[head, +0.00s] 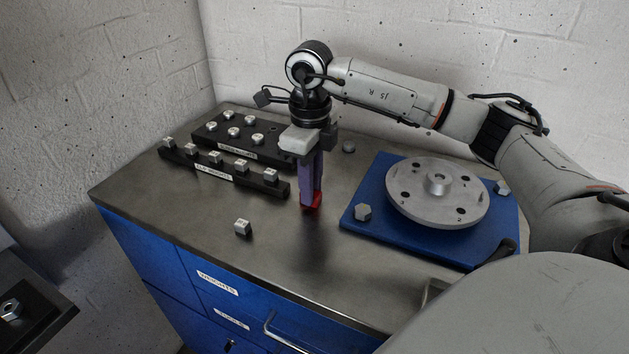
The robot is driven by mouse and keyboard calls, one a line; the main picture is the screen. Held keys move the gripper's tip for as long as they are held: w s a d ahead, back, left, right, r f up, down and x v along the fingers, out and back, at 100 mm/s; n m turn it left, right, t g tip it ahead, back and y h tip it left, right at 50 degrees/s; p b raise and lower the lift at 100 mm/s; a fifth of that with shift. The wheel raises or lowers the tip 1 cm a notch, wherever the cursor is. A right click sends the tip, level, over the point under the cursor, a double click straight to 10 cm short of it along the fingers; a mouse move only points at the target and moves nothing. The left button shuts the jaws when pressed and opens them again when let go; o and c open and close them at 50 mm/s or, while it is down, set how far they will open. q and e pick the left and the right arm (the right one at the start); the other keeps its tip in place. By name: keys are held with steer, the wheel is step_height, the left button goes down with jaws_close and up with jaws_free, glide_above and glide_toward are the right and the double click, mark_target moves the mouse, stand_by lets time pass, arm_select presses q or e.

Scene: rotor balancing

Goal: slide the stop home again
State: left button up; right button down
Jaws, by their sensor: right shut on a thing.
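My right gripper (311,190) points down over the middle of the steel bench top (290,260). It is shut on a small red piece (313,205), which shows at its fingertips, low at the bench top. Most of the red piece is hidden by the fingers, and I cannot tell whether it touches the bench or whether it is the stop. The grey rotor disc (438,194), with a hub and several holes, sits on a blue base plate (375,232) to the right of the gripper. My left gripper is not in view.
Two black racks (228,172) with several metal weights stand left of the gripper. A loose nut-like block (242,227) lies in front of them. A small grey piece (348,147) lies behind. The front bench top is mostly clear.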

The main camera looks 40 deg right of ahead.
steer(key=c, duration=1.6)
jaws_free()
steer(key=shift+a, duration=0.3)
step_height(320, 180, up, 10)
steer(key=shift+r, duration=0.2)
step_height(320, 180, down, 11)
steer(key=shift+d+r, duration=0.1)
steer(key=shift+r, duration=0.1)
steer(key=shift+w+d+r, duration=0.1)
steer(key=shift+w+d, duration=0.1)
steer(key=shift+d, duration=0.3)
steer(key=shift+a, duration=0.1)
